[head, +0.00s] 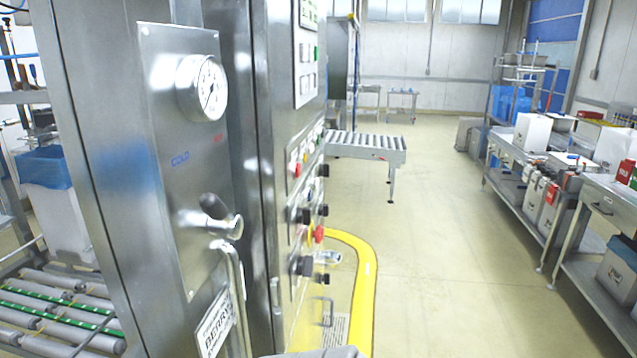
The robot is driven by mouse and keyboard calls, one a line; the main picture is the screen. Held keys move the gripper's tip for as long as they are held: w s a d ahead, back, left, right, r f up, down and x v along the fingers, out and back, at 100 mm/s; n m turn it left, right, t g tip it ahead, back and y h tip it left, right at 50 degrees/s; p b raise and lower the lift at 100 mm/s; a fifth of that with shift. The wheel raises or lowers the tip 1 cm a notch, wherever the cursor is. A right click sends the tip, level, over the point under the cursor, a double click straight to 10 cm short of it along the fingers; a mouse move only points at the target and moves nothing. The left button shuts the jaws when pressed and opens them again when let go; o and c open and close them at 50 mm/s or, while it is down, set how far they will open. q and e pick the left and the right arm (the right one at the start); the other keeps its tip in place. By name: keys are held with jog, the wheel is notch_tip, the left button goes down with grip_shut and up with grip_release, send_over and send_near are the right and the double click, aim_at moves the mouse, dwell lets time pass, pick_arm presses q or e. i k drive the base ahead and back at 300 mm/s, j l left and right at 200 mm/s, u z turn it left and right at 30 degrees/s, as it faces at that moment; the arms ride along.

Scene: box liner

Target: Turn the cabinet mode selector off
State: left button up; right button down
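The steel cabinet (262,130) stands close on the left, its control panel seen at a steep angle. Several black rotary knobs stick out of the panel, among them a middle knob (302,215) and a larger lower knob (304,266). A red mushroom button (318,234) sits between them. Small red, yellow and green buttons (300,165) are above. I cannot tell which knob is the mode selector or where it points; the labels are too small to read. Neither gripper shows. A grey rounded shape at the bottom edge may be part of my arm.
A nearer steel panel with a gauge (203,88) and lever handle (212,222) stands at left. Roller conveyors lie at lower left (60,310) and beyond the cabinet (368,146). A yellow floor line (366,290) curves by the cabinet. Benches (560,180) line the right; the middle floor is clear.

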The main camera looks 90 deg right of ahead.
aim_at(304, 216)
jog(key=z, duration=2.7)
